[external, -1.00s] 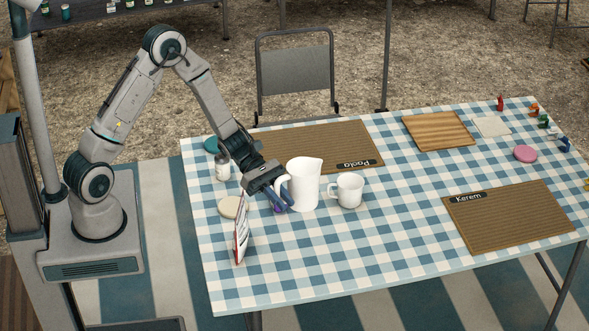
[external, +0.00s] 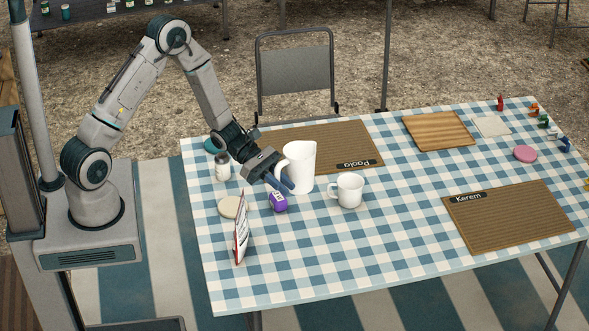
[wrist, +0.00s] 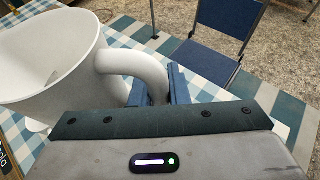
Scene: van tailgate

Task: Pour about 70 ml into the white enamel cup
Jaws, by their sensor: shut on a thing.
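A tall white pitcher (external: 301,168) is held by its handle in my gripper (external: 283,183). It is slightly tilted and appears raised off the table. The wrist view shows the pitcher (wrist: 45,60) at the left, its handle (wrist: 135,68) between the blue fingers (wrist: 157,88). The liquid inside cannot be made out. The white enamel cup (external: 349,190) stands upright on the checked cloth, just right of and nearer the camera than the pitcher. The inside of the cup is too small to read.
Placemats labelled Paola (external: 330,141) and Kerem (external: 512,215) flank the cup. Clear cloth lies in front of the cup.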

